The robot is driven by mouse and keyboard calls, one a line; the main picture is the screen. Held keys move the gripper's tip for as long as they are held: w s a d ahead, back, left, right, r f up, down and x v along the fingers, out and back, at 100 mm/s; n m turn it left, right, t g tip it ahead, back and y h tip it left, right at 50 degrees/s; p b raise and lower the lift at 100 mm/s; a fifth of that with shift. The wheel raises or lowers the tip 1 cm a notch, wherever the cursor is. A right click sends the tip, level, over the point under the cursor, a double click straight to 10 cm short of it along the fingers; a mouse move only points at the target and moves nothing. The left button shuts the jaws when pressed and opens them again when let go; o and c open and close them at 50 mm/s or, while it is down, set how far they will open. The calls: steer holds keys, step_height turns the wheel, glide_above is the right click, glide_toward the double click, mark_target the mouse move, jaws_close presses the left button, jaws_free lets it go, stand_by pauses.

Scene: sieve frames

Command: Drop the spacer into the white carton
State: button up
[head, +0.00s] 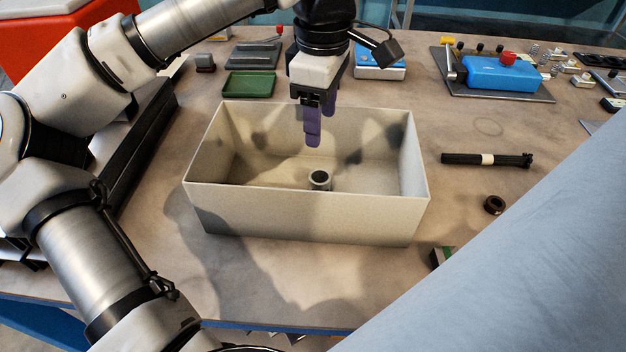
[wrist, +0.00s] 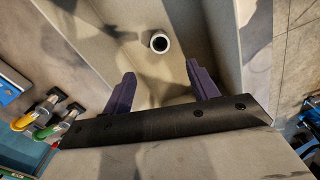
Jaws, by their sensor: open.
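The white carton (head: 300,212) stands open-topped on the bench, in the middle of the head view. The spacer (head: 320,180), a short grey ring-shaped tube, is inside the carton near its front wall, and its lower part is hidden by that wall. In the wrist view the spacer (wrist: 159,42) shows its dark round hole, beyond the fingertips and apart from them. My gripper (head: 313,140) is over the carton with its purple fingers pointing down. In the wrist view the two fingers of my gripper (wrist: 162,75) are spread with nothing between them.
A black rod with a white band (head: 487,159) and a small black ring (head: 494,205) lie right of the carton. A green tray (head: 250,84) and a blue vise-like device (head: 502,75) are behind. The bench in front of the carton is clear.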

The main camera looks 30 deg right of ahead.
step_height(320, 180, up, 12)
stand_by(0.3)
stand_by(0.4)
